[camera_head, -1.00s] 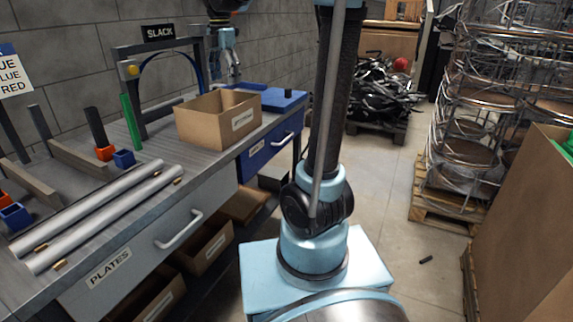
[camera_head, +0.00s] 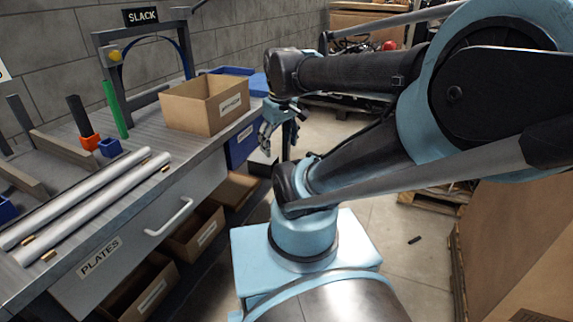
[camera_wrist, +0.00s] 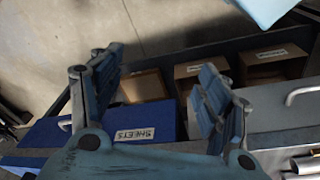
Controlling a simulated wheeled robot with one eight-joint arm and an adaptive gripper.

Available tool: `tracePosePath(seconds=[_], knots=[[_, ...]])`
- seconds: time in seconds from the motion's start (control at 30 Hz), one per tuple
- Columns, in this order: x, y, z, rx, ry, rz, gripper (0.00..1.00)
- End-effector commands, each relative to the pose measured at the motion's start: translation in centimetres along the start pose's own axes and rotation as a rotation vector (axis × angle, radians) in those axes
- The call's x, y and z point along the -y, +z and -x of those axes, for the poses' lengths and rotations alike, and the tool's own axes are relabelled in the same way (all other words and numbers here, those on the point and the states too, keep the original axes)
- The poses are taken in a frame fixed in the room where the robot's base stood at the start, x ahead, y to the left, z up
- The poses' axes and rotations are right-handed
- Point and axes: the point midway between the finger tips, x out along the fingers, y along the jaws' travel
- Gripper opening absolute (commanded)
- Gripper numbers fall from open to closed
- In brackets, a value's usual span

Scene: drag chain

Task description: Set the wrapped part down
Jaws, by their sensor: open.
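My gripper (camera_head: 280,125) hangs beside the right edge of the workbench, to the right of the cardboard box. In the wrist view its two fingers (camera_wrist: 160,88) are spread wide with nothing between them. I cannot pick out a wrapped part in any view. An open cardboard box (camera_head: 205,104) stands on the bench; its inside is mostly hidden. The SLACK frame (camera_head: 145,70) stands behind it.
Two silver tubes (camera_head: 95,205) lie along the bench front. The blue SHEETS drawer (camera_wrist: 150,117) and cardboard bins (camera_wrist: 273,62) face the floor. A pallet stands at right.

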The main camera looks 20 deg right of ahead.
Motion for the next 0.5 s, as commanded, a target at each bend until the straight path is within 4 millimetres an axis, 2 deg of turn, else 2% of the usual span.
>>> tracePosePath(seconds=[0.03, 0.1, 0.2, 0.3, 0.5], knots=[[0.1, 1.4, -1.2, -0.005, 0.004, -0.075, 0.70], [0.3, 2.8, -2.6, -0.013, 0.009, -0.175, 0.70], [0.5, 4.2, -4.1, -0.021, 0.013, -0.280, 0.70], [0.2, 5.1, -4.9, -0.025, 0.016, -0.340, 0.70], [0.2, 5.3, -5.2, -0.027, 0.016, -0.365, 0.70]])
